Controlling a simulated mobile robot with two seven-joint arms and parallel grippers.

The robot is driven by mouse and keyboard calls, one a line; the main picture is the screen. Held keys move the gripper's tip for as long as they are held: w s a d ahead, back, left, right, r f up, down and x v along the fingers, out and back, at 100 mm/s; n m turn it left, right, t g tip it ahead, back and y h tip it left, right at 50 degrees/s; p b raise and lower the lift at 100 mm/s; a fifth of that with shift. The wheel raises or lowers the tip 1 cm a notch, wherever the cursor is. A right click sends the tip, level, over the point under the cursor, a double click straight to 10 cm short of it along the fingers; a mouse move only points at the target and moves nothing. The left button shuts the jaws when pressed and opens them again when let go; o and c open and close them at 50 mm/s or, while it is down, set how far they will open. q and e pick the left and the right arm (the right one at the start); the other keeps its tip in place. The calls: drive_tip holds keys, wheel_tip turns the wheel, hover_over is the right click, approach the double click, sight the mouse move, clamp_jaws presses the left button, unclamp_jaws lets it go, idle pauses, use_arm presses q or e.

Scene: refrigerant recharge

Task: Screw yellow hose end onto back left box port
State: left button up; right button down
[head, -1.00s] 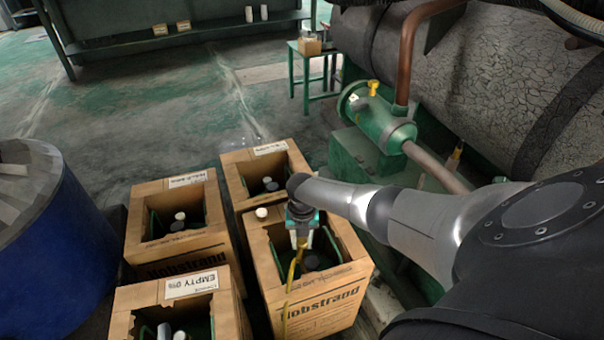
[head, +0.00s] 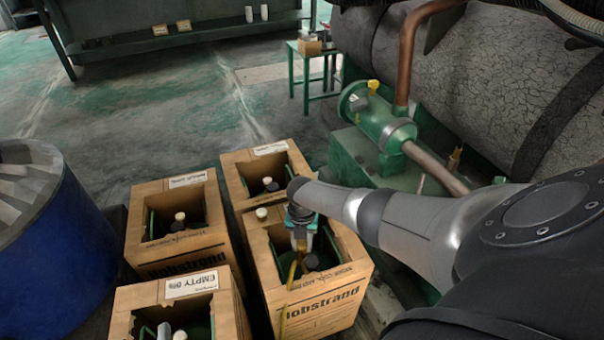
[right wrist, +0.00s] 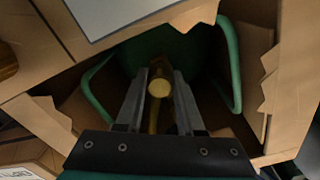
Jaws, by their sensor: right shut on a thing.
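My right gripper (head: 301,246) reaches down into the opening of the near right cardboard box (head: 321,307). It is shut on the yellow hose end (right wrist: 159,88), whose round yellow face shows between the fingers in the right wrist view. The yellow hose (head: 283,318) hangs over the near wall of this box. Inside, a green cylinder (right wrist: 150,45) shows behind the fingers; whether the hose end touches a port is hidden. The back left box (head: 153,261) stands open to the left, with a pale cap (head: 180,216) inside. My left gripper is not in view.
Another open box (head: 232,171) stands behind the held hose, and an "EMPTY" box (head: 225,318) stands front left. A blue drum (head: 55,250) is at far left. Green machinery with a pipe (head: 378,130) stands close to the right. The floor behind the boxes is clear.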

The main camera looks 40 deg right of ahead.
drive_tip(key=shift+m, duration=0.9)
drive_tip(key=m, duration=0.3)
drive_tip(key=shift+s+m, duration=0.1)
drive_tip(key=shift+m, duration=0.2)
drive_tip(key=m, duration=0.3)
drive_tip(key=shift+f+m+p, duration=0.1)
drive_tip(key=shift+m+p, duration=0.2)
drive_tip(key=shift+p, duration=0.05)
